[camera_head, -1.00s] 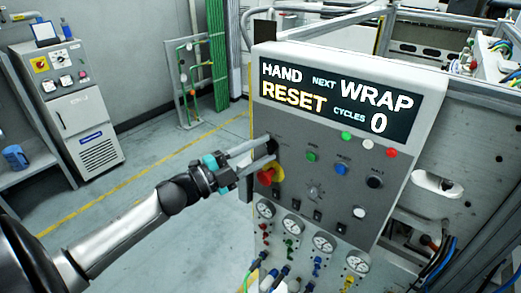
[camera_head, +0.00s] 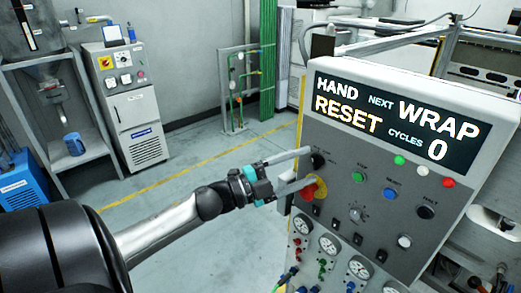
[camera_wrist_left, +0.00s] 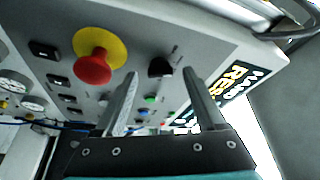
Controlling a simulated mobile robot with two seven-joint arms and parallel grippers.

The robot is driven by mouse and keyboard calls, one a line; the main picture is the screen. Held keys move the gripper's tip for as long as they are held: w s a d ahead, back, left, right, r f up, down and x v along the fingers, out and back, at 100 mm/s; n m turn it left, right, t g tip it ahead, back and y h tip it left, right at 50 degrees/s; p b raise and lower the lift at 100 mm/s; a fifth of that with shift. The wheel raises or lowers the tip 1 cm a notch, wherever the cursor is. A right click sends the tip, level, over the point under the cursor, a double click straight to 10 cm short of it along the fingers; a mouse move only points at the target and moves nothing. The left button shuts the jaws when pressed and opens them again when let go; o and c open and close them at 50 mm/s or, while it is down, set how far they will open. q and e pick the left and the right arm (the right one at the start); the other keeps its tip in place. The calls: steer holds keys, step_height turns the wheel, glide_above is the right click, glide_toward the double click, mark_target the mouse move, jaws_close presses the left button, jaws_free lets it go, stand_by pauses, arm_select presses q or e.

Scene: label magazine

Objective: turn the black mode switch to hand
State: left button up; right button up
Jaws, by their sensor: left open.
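The black mode switch (camera_head: 318,161) is a dark knob at the upper left of the grey control panel (camera_head: 335,140). In the left wrist view the switch (camera_wrist_left: 160,68) sits beyond the fingertips, between their lines. My left gripper (camera_head: 311,167) is open at the panel's left side, one finger ending near the switch and the other near the red emergency stop (camera_head: 309,192). In the left wrist view the left gripper (camera_wrist_left: 160,73) shows both fingers apart with nothing between them. The display (camera_head: 395,118) reads HAND, RESET, NEXT WRAP, CYCLES 0. My right gripper is out of view.
The red stop on its yellow disc also shows in the left wrist view (camera_wrist_left: 94,68), close beside the switch. Green (camera_head: 358,178), blue (camera_head: 389,194) and black (camera_head: 427,212) buttons lie to the right. Gauges (camera_head: 329,245) sit below. Floor left of the panel is clear.

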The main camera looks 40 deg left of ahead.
arm_select(q)
steer(key=b+v, duration=0.2)
steer(key=v, duration=1.2)
steer(key=shift+w, duration=0.1)
